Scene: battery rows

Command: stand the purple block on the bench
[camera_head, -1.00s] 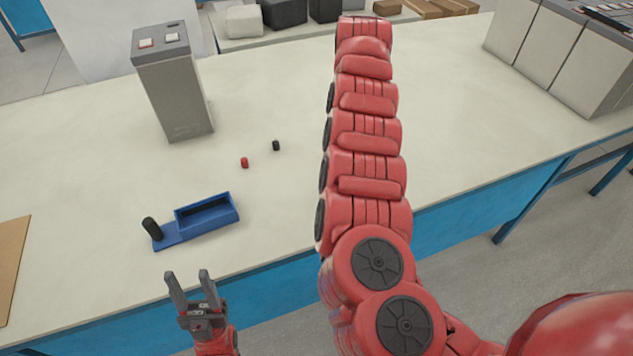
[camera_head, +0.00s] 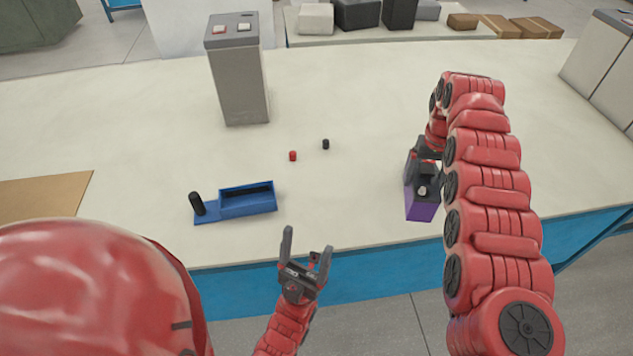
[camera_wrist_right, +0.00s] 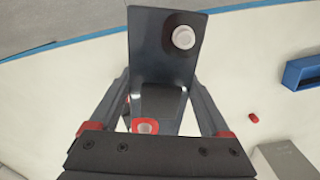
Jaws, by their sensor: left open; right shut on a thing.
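The purple block (camera_head: 421,204) has a purple lower side and a dark upper part with a pale round knob. It is at the right of the head view, near the bench's front edge. My right gripper (camera_head: 427,152) is shut on it from behind. In the right wrist view the block (camera_wrist_right: 150,42) shows a dark face with the white knob, between the fingers. I cannot tell whether its underside touches the bench (camera_head: 350,200). My left gripper (camera_head: 306,246) is open and empty at the bench's front edge, left of the block.
A blue tray (camera_head: 247,200) with a black cylinder (camera_head: 197,204) at its left end sits on the bench. A small red piece (camera_head: 293,156) and small black piece (camera_head: 326,144) lie behind. A grey box (camera_head: 240,85) stands farther back. The bench between tray and block is clear.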

